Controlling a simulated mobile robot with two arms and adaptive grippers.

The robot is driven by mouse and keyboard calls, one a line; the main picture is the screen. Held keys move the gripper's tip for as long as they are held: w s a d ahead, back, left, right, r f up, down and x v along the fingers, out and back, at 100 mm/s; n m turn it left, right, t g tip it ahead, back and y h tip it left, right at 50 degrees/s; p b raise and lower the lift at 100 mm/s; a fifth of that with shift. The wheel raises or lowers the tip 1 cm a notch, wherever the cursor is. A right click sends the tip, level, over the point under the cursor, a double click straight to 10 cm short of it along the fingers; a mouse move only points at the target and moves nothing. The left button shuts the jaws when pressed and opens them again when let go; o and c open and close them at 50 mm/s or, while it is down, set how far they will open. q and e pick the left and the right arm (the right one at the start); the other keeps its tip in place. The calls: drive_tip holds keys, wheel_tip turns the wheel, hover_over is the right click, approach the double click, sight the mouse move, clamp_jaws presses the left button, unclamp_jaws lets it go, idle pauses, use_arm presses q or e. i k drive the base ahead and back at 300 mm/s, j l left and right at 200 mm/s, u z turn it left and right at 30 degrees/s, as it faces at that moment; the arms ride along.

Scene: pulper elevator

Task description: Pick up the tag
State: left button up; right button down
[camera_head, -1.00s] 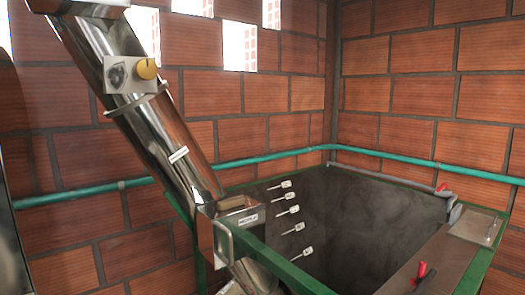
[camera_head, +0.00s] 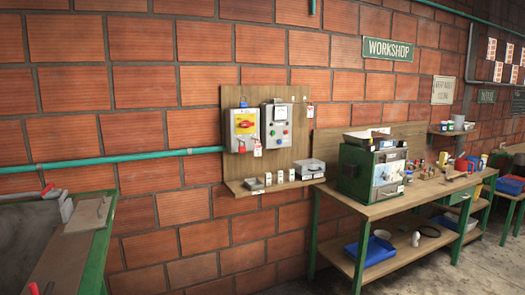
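A small white and red tag (camera_head: 310,111) hangs at the upper right edge of a wooden wall board (camera_head: 240,98). Another small white and red tag (camera_head: 257,148) hangs by the lower right of a yellow-faced switch box (camera_head: 244,122) with a red handle. Which of these is the task's tag I cannot tell. Both are some distance away against the brick wall. Neither of my grippers is in the head view.
A grey control box (camera_head: 278,147) sits beside the switch box. Below, a wooden shelf (camera_head: 240,189) holds small items. A cluttered workbench (camera_head: 375,210) stands right, with a blue bin (camera_head: 370,249) underneath. A green-framed tank (camera_head: 98,262) is at left. Open floor lies at lower right.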

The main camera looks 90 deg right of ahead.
sight(258, 148)
drive_tip(key=z, duration=2.75)
drive_tip(key=i+z, duration=0.15)
drive_tip(key=i, duration=0.3)
